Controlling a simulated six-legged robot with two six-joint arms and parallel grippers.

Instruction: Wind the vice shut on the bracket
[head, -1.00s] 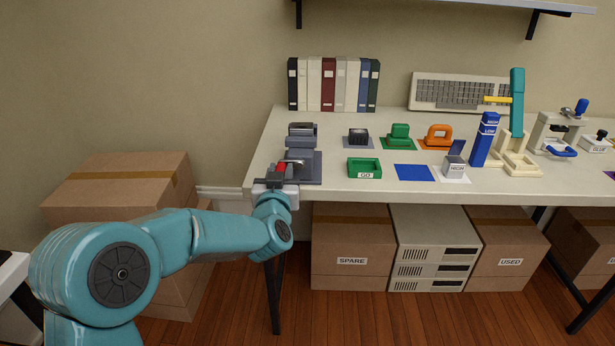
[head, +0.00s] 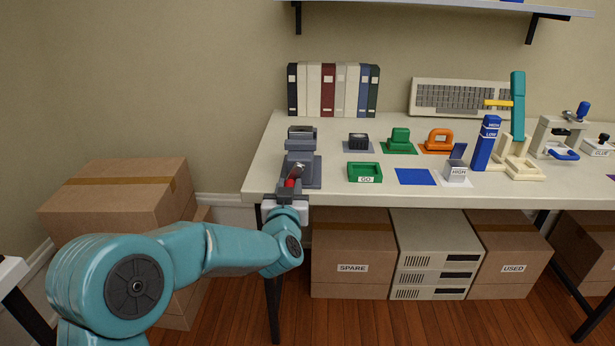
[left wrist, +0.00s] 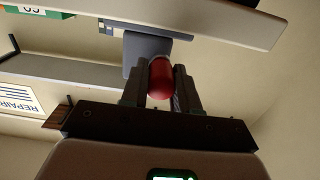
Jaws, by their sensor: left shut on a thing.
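The grey vice (head: 305,168) stands at the left front of the workbench (head: 330,190). In the head view its crank handle has a red grip (head: 290,183), low at the vice's front. My left gripper (head: 286,192) is at the bench's front edge, shut on this red grip. In the left wrist view the red grip (left wrist: 160,79) sits between the two dark fingers of my left gripper (left wrist: 160,92). I cannot clearly tell the bracket from the grey parts at the vice's jaws. My right gripper is not in view.
A green tray (head: 365,173), a blue mat (head: 415,177) and a small dark block (head: 358,142) lie right of the vice. Binders (head: 333,90) stand behind. Cardboard boxes (head: 120,195) stand on the floor left of the bench.

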